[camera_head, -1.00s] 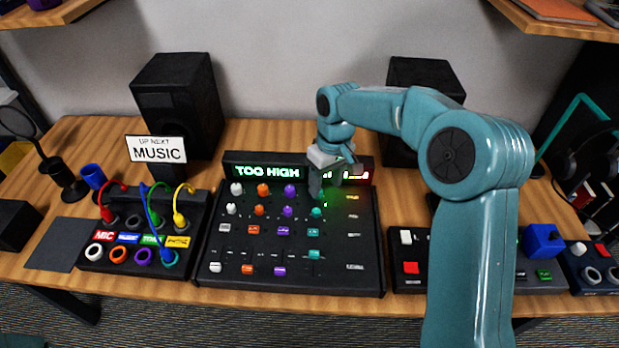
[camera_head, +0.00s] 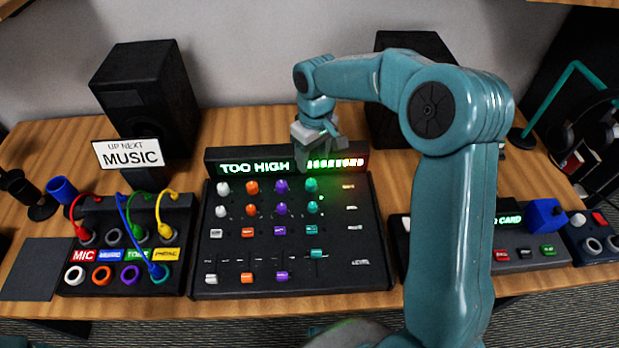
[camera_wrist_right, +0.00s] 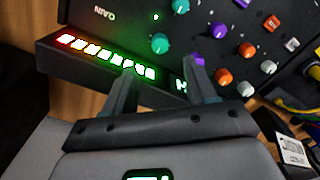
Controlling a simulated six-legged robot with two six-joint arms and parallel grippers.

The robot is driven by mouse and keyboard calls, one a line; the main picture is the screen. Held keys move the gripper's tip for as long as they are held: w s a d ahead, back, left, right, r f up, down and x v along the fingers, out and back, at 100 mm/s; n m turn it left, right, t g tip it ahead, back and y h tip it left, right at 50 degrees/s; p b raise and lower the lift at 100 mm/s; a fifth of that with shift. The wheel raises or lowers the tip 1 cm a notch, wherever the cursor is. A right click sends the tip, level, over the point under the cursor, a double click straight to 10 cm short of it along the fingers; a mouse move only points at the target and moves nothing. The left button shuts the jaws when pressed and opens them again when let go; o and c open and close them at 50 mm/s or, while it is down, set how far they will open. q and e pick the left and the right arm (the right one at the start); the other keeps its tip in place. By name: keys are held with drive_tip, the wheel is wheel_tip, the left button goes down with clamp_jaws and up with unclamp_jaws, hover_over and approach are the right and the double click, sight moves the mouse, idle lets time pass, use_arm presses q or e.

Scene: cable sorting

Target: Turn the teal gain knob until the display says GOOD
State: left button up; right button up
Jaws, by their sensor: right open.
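The teal gain knob (camera_head: 311,185) is the teal one in the top knob row of the black mixer (camera_head: 345,270). It also shows in the right wrist view (camera_wrist_right: 160,43), beyond my fingertips. The mixer's display (camera_head: 253,166) reads TOO HIGH in green, with a lit bar (camera_head: 335,163) running green to red at its right end. My right gripper (camera_head: 318,150) is over the display, behind the knob and apart from it. In the wrist view its two fingers (camera_wrist_right: 161,66) are spread and empty. My left gripper is not seen.
A second teal knob (camera_head: 312,207) sits just in front, and a purple knob (camera_head: 282,186) is to the left. A patch box (camera_head: 185,210) with coloured cables stands left of the mixer. A speaker (camera_head: 145,95) and an UP NEXT MUSIC sign (camera_head: 128,153) are behind.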

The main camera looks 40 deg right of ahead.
sight(312, 182)
wheel_tip(312, 182, down, 9)
drive_tip(key=shift+s+a+r, duration=0.15)
drive_tip(key=shift+f, duration=0.2)
clamp_jaws()
